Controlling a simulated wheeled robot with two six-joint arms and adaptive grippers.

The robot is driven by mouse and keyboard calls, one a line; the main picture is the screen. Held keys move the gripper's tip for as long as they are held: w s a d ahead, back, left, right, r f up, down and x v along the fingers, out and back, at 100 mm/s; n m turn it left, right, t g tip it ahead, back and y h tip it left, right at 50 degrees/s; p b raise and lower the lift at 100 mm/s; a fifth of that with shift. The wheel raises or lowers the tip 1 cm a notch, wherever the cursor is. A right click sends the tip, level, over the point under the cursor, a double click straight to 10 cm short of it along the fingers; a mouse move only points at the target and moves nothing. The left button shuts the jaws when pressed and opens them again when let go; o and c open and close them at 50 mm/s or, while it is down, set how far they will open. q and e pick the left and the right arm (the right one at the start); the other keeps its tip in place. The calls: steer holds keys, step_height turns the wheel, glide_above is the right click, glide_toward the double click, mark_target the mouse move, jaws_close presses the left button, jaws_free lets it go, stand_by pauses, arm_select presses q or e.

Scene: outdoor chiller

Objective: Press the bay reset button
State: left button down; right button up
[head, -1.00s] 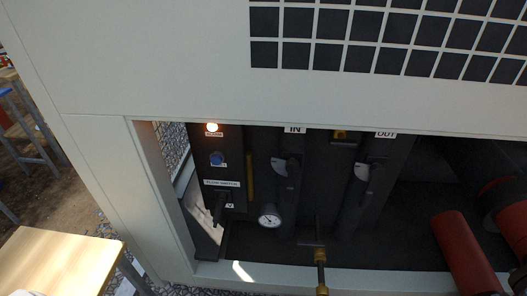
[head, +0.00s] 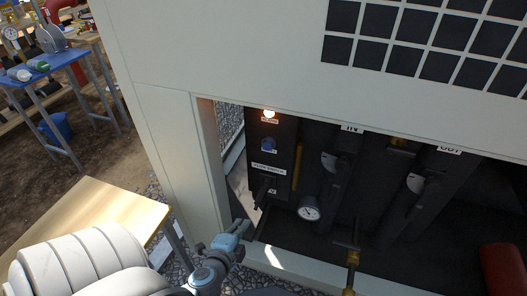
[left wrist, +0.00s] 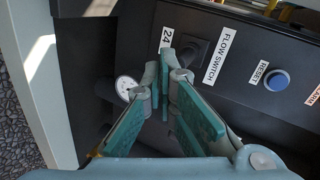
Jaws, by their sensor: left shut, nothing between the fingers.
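The blue round reset button (head: 268,145) is on the dark control panel inside the open bay, below a glowing lamp (head: 269,113). In the left wrist view the button (left wrist: 277,80) is at the right, beside its RESET label (left wrist: 260,72). My left gripper (head: 243,230) is at the lower left corner of the bay opening, below and left of the button and apart from it. In the left wrist view its teal fingers (left wrist: 164,72) converge, shut and empty, with the FLOW SWITCH label beyond them. My right gripper is not in view.
The bay's pale frame (head: 205,165) borders the opening on the left. A black switch handle (head: 264,190), a pressure gauge (head: 309,209) and dark pipes with valves are inside. A wooden table (head: 105,212) stands at the left. A blue table (head: 45,70) is farther back.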

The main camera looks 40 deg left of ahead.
mark_target(267, 146)
arm_select(q)
step_height(267, 146, up, 17)
steer(key=w+d+m+t+y, duration=0.1)
steer(key=m+t, duration=0.1)
steer(key=t, duration=0.2)
steer(key=shift+w+m, duration=0.3)
steer(key=shift+w, duration=0.1)
steer(key=p+x, duration=0.1)
steer(key=x, duration=0.5)
steer(key=p+x, duration=0.1)
steer(key=x, duration=0.6)
steer(key=shift+w+r+p, duration=0.15)
steer(key=shift+r+p, duration=0.05)
steer(key=shift+p, duration=0.15)
steer(key=shift+w+a, duration=0.1)
steer(key=shift+w, duration=0.25)
